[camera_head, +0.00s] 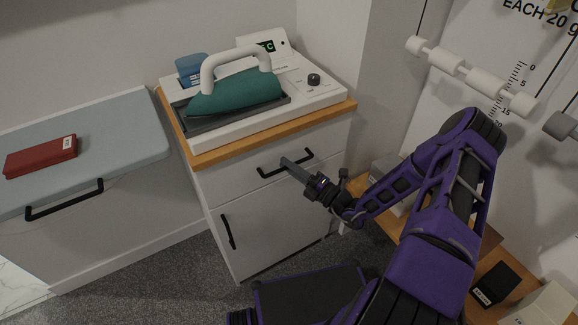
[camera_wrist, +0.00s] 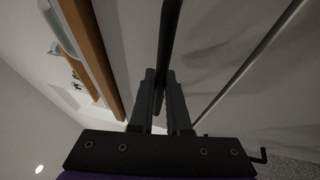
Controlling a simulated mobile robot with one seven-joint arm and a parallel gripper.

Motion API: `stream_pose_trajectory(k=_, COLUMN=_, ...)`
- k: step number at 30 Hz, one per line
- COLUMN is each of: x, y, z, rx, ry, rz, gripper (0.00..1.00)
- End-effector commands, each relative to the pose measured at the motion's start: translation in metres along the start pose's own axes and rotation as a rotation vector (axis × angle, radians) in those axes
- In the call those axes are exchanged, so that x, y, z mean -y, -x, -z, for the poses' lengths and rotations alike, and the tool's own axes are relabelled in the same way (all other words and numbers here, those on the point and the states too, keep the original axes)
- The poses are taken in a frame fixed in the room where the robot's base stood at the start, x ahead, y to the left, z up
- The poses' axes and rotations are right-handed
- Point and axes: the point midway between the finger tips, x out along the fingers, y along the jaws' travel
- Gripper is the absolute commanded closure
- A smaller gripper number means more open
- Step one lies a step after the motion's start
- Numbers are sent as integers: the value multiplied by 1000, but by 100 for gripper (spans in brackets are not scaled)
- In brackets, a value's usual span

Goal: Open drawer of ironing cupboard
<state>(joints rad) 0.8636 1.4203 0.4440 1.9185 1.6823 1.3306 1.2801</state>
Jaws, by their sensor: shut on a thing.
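The ironing cupboard (camera_head: 278,222) is white with a wooden top edge. Its upper drawer (camera_head: 226,186) appears closed, flush with the front. The drawer has a black bar handle (camera_head: 268,174), which also shows in the wrist view (camera_wrist: 170,30). My gripper (camera_head: 286,163) reaches in from the right and is shut on the handle's middle. In the wrist view my gripper (camera_wrist: 160,80) has its two fingers on either side of the bar. The fingers hide part of the bar. A lower door (camera_head: 275,225) with a vertical black handle (camera_head: 228,232) is closed.
A green iron (camera_head: 235,93) rests on a white station on the cupboard top. A grey-topped bench (camera_head: 110,130) with a red box (camera_head: 40,156) stands at the left. Wooden shelving with boxes (camera_head: 495,284) is at the right. Grey carpet (camera_head: 150,275) lies clear in front.

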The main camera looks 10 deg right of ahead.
Motion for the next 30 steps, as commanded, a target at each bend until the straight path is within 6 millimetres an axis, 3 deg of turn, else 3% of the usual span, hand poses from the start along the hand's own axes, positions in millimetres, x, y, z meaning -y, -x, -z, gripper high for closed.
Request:
stream_pose_trajectory(k=23, x=0, y=1, z=0, rx=0, ry=0, rz=1, gripper=100)
stream_pose_trajectory(k=30, x=-5, y=18, z=7, rx=2, ry=-3, rz=3, gripper=100)
